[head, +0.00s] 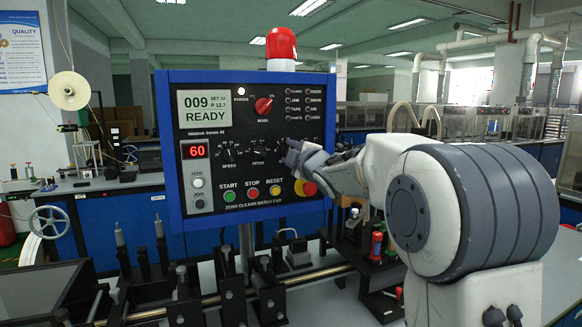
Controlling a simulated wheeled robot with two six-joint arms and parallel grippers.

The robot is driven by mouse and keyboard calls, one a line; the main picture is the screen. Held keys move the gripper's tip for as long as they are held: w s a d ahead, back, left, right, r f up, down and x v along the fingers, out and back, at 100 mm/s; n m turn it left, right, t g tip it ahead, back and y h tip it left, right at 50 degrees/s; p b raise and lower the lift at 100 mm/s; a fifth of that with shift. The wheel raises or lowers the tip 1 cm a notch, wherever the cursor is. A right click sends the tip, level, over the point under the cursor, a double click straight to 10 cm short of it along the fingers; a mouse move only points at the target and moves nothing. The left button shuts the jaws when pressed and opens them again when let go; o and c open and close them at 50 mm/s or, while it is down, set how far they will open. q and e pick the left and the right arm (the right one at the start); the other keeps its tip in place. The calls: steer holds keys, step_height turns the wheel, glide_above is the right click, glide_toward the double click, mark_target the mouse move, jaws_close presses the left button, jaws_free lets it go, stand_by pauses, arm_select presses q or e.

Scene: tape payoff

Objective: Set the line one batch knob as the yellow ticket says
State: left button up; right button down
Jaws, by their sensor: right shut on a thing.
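The control panel (328,100) is a dark face in a blue frame. Its grey screen (204,109) reads 009, SET 10, P 12.7 and READY. A row of dials runs across the middle, with SPEED (228,150) and PITCH (257,146) legible. My right gripper (288,156) is at the panel, shut on the knob at the right end of this row, which appears to be the batch knob. The fingers hide that knob, its pointer and its label. I cannot make out a yellow ticket. My left gripper is not in view.
Below the dials are START (229,196), STOP (252,194) and RESET (274,190) buttons, and a red emergency button (309,188) close under my right wrist. A red selector (263,105) is above. A rail with black fixtures (232,298) stands in front.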

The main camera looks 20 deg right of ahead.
steer(key=shift+f+n+b, duration=0.15)
steer(key=shift+n+b, duration=1.45)
steer(key=shift+n, duration=1.4)
steer(key=shift+f+n+b, duration=0.1)
steer(key=shift+n+b, duration=1.45)
steer(key=shift+n, duration=1.45)
steer(key=shift+c, duration=2.1)
jaws_free()
steer(key=shift+s+r, duration=0.1)
